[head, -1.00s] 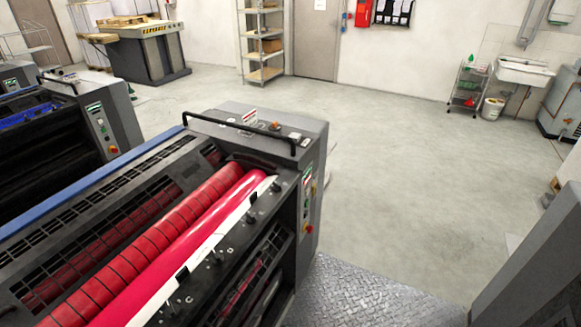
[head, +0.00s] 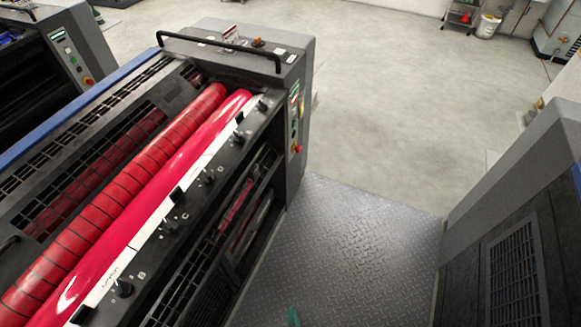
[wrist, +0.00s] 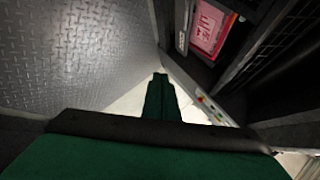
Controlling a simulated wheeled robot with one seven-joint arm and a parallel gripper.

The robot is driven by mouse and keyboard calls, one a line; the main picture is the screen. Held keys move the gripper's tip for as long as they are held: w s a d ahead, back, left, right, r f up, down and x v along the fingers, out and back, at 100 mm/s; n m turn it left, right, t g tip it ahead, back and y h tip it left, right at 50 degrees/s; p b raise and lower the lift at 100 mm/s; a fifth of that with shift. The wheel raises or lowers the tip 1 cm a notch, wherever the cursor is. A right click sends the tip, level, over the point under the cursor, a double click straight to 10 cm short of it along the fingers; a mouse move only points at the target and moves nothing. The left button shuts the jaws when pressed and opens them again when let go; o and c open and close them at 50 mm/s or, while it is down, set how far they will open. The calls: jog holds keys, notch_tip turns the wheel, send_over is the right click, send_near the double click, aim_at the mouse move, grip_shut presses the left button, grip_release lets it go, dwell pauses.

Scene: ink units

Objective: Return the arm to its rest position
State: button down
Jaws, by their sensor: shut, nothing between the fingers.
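My gripper (wrist: 160,80) shows in the wrist view as two green fingers close together, shut and empty. Its fingers point away over the gap between the tread-plate floor and a dark machine side.
The ink unit (head: 215,185) with red and magenta rollers stands at left. A dark grey machine (head: 520,215) stands at right. Between them lies tread plate (head: 345,250), clear of objects. Open concrete floor (head: 390,110) lies beyond. A red-and-white label (wrist: 210,27) shows in the wrist view.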

jog(key=s+r+n+t, duration=0.2)
jog(key=s+r+n, duration=0.2)
jog(key=r, duration=1)
jog(key=s+r+n+t+h, duration=0.1)
jog(key=s+r+n+t, duration=0.2)
jog(key=r, duration=1.2)
jog(key=s+n, duration=0.1)
jog(key=n, duration=0.2)
jog(key=shift+s+a+r+n, duration=0.15)
jog(key=shift+s+a+n, duration=0.15)
jog(key=shift+s+a, duration=0.1)
